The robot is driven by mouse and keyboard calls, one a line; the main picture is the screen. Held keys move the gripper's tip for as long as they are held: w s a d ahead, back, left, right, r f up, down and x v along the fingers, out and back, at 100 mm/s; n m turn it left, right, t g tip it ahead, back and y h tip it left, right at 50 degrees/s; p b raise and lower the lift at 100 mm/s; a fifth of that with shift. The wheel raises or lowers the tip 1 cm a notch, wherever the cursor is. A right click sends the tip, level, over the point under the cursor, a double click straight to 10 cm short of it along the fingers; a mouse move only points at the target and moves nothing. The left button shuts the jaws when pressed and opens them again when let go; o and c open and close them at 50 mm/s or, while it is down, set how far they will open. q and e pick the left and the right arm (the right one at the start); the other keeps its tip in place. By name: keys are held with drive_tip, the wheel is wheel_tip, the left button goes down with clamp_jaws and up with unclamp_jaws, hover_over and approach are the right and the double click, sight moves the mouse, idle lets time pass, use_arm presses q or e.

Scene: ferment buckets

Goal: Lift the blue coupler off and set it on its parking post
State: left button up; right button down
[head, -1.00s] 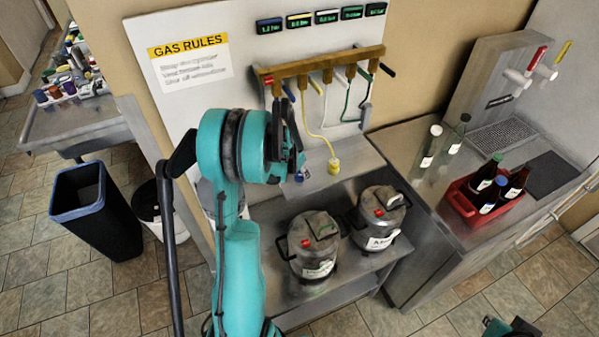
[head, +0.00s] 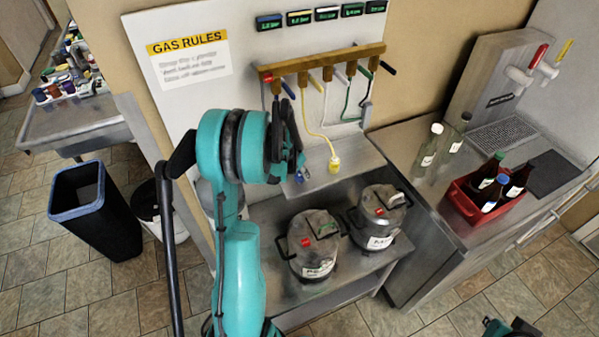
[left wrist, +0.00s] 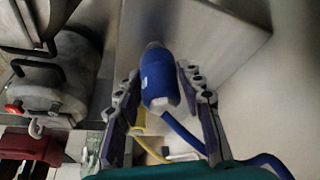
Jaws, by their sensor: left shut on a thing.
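The blue coupler (left wrist: 160,80) shows in the left wrist view with its metal end pointing up in the picture and its blue hose (left wrist: 185,133) trailing below. My left gripper (left wrist: 157,75) has its two fingers on either side of the coupler and is shut on it. In the head view the coupler (head: 299,177) shows only as a small blue piece under my left gripper (head: 297,165), held in the air in front of the grey shelf (head: 345,155). I cannot make out the parking post.
Two metal kegs (head: 312,262) (head: 377,235) stand on the lower shelf. The brass manifold (head: 320,65) is above. A red crate (head: 465,200) with bottles stands on the right counter.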

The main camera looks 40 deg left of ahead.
use_arm(q)
drive_tip(key=shift+f+b, duration=1.1)
drive_tip(key=shift+b, duration=0.25)
idle(1.2)
drive_tip(key=o, duration=2)
drive_tip(key=shift+r, duration=0.15)
drive_tip(key=shift+r+p, duration=2.45)
drive_tip(key=shift+r, duration=1.25)
